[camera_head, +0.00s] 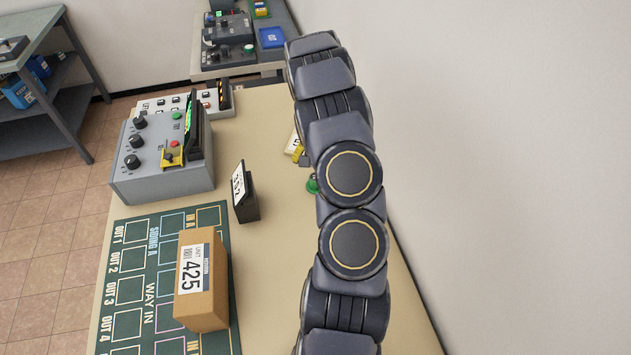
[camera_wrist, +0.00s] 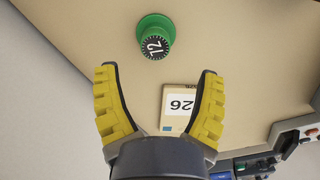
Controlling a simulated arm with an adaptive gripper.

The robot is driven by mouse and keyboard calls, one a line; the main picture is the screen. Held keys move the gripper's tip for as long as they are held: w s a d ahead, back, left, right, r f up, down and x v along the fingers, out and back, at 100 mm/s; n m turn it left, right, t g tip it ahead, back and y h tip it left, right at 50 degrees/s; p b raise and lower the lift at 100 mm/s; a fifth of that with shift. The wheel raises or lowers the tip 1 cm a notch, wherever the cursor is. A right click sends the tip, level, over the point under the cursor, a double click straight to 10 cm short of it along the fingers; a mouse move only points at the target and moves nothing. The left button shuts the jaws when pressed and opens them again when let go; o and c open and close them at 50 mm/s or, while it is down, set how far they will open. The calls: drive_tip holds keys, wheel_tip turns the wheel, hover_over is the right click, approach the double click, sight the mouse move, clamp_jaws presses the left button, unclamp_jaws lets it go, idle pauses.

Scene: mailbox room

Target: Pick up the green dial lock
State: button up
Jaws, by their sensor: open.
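The green dial lock (camera_wrist: 155,37) is a round green piece with a black dial marked with white figures. It stands on the tan table in the wrist view, ahead of the fingertips. In the head view only a bit of the green dial lock (camera_head: 312,185) shows beside my arm, which hides the rest. My gripper (camera_wrist: 158,72) has yellow padded fingers spread apart with nothing between the tips. The lock is beyond the gap between them, apart from both fingers.
A small box marked 26 (camera_wrist: 180,103) lies behind the fingertips, near the right finger. In the head view, a black number stand (camera_head: 246,195), a brown carton marked 425 (camera_head: 212,290) and a grey control box (camera_head: 160,165) stand left of my arm. A white wall (camera_head: 480,150) rises on the right.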

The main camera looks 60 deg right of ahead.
drive_tip(key=f, duration=0.5)
drive_tip(key=shift+s+a+f, duration=0.15)
drive_tip(key=shift+s+a, duration=0.2)
drive_tip(key=shift+s, duration=0.05)
drive_tip(key=c, duration=1.2)
